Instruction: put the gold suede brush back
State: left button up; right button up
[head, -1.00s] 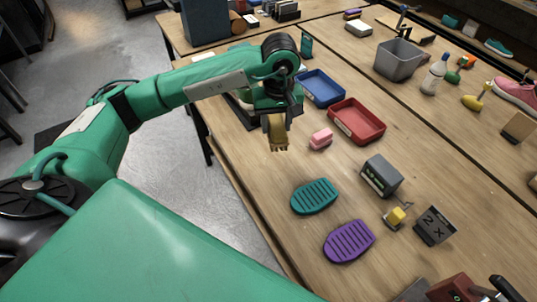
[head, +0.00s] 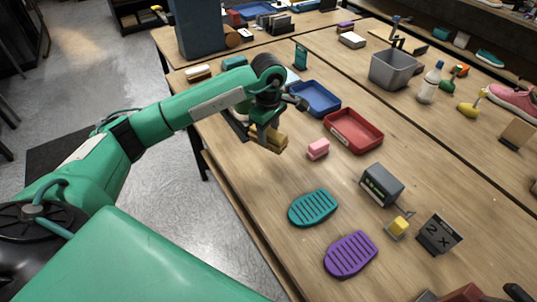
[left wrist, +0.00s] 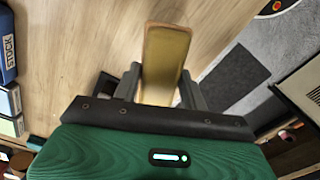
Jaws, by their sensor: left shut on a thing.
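The gold suede brush (head: 276,141) is in my left gripper (head: 266,131), near the left edge of the table. The gripper is shut on it. In the left wrist view the brush (left wrist: 165,60) shows as a long tan-gold block between the two fingers (left wrist: 160,92), reaching away from the palm over the wooden table top. In the head view it is held just left of the pink block, apart from it; its exact height above the table is hard to tell. My right gripper is not in view.
A blue tray (head: 316,111) and a red tray (head: 380,143) lie beyond the brush. A pink block (head: 318,148), a teal ridged pad (head: 313,208), a purple ridged pad (head: 350,268) and a grey box (head: 388,192) are on the table (head: 250,178). Bare wood lies between them.

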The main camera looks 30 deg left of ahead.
pick_arm(q)
notch_tip(320, 180, down, 7)
jog(key=shift+r+p, duration=0.2)
jog(key=shift+p, duration=0.35)
notch_tip(320, 180, down, 4)
jog(key=shift+p, duration=0.5)
jog(key=shift+f, duration=0.1)
jog(key=shift+f, duration=0.1)
jog(key=o, duration=1)
jog(key=shift+o, duration=0.2)
